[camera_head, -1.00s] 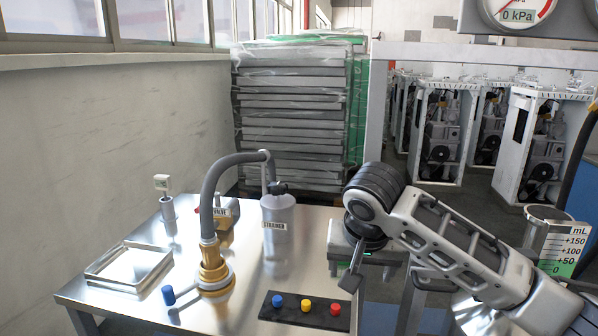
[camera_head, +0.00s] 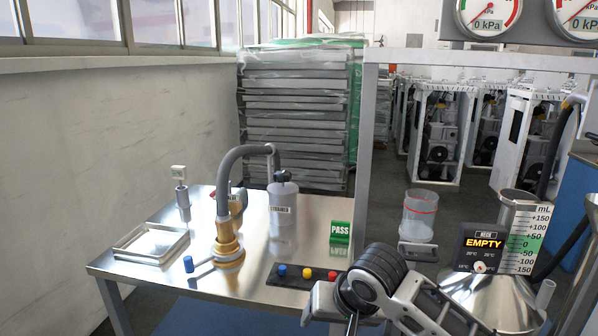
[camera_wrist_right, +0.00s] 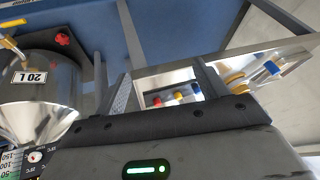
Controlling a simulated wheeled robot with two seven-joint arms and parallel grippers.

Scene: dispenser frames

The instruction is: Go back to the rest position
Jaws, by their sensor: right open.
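My right gripper (camera_head: 333,315) is low in the head view, by the table's right front corner and partly cut off by the lower edge. Its black wrist is in front of the button panel's right end. In the right wrist view my right gripper (camera_wrist_right: 165,90) shows two fingers spread apart with nothing between them. My left gripper is not in view.
The steel table (camera_head: 185,235) holds a brass-fitted hose (camera_head: 229,240), a grey canister (camera_head: 282,205), a tray (camera_head: 150,245), a green PASS block (camera_head: 340,232) and a button panel (camera_head: 300,276). At right are a clear cup (camera_head: 419,215), an EMPTY display (camera_head: 483,245) and a steel funnel vessel (camera_head: 480,295).

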